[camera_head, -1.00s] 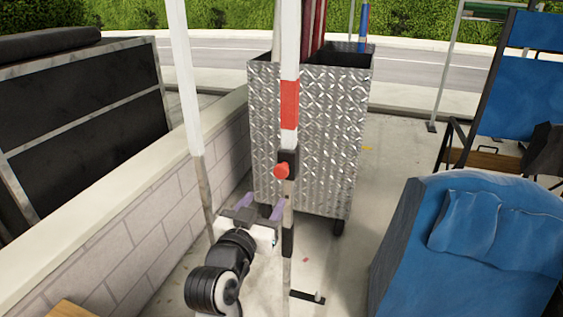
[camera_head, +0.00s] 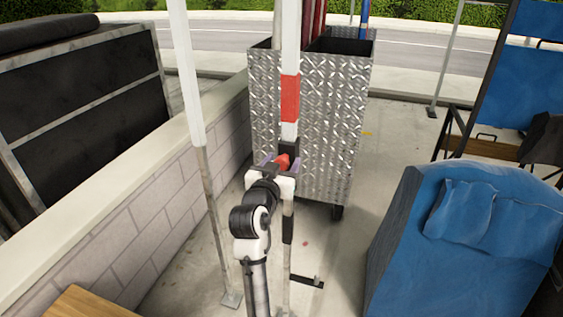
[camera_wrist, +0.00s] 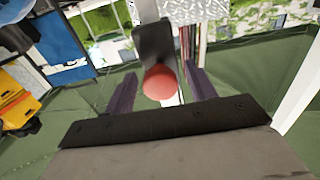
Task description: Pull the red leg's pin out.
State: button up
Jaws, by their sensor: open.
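The red-banded leg (camera_head: 289,98) stands upright in front of the metal cart. Its red pin (camera_head: 282,161) is a round knob on a black collar partway down the leg. In the wrist view the red knob (camera_wrist: 160,82) sits between my two purple fingers, in front of the black collar (camera_wrist: 153,42). My gripper (camera_wrist: 163,90) is open, with a finger on either side of the knob and a visible gap to each.
A diamond-plate cart (camera_head: 335,120) stands behind the leg. A second white leg (camera_head: 187,75) rises to the left beside a low block wall (camera_head: 140,215). A blue padded chair (camera_head: 400,230) is at the right. Open pavement lies between the leg and chair.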

jog(key=shift+c, duration=0.4)
grip_shut()
jog(key=v, duration=0.4)
jog(key=shift+s+a+f+b, duration=0.15)
jog(key=shift+s+a+b, duration=0.05)
jog(key=shift+s+b, duration=0.15)
jog(key=shift+o, duration=0.4)
grip_release()
jog(key=shift+s, duration=0.15)
